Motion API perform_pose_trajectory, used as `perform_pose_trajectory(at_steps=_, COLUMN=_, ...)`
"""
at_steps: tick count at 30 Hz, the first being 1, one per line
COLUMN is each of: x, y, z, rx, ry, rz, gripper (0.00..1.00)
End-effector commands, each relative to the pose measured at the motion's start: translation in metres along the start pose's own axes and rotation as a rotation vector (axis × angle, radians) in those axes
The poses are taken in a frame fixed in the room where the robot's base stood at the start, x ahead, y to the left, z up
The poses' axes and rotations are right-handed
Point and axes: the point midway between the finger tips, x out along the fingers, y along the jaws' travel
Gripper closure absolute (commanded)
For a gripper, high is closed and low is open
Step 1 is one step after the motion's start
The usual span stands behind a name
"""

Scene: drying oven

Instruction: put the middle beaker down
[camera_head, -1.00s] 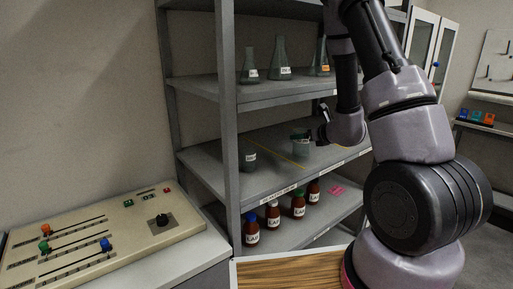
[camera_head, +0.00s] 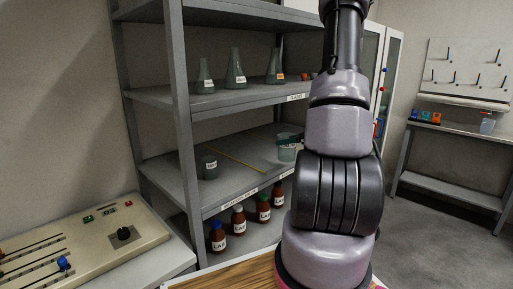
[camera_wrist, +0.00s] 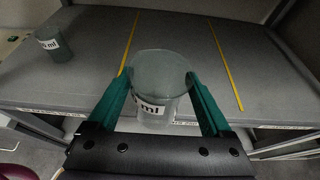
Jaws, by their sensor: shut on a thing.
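My gripper (camera_wrist: 160,100) is shut on a clear beaker (camera_wrist: 160,84) with a white label reading "ml", one green finger on each side. In the wrist view the beaker is upright at the front edge of the middle shelf (camera_wrist: 187,40), between two yellow lines. I cannot tell whether its base touches the shelf. In the head view the held beaker (camera_head: 288,150) shows at the shelf's right part, partly hidden by my arm. Another beaker (camera_wrist: 53,44) stands on the shelf left of the left yellow line; it also shows in the head view (camera_head: 209,167).
Several flasks (camera_head: 235,68) stand on the shelf above. Brown bottles (camera_head: 238,221) with labels stand on the shelf below. A control panel (camera_head: 85,245) is at lower left. A side table (camera_head: 470,130) with coloured items is at right. The space between the yellow lines behind the held beaker is clear.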

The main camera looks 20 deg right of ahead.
Motion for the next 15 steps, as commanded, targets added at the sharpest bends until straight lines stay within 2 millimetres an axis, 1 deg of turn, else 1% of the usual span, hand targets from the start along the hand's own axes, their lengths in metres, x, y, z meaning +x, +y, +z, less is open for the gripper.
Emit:
perform_pose_trajectory(at_steps=12, x=0.102, y=0.002, z=0.042, rx=-0.003, ry=-0.001, rz=0.005, gripper=0.75)
perform_pose_trajectory(at_steps=15, x=0.123, y=0.002, z=0.051, rx=-0.002, ry=-0.002, rz=0.004, gripper=0.75)
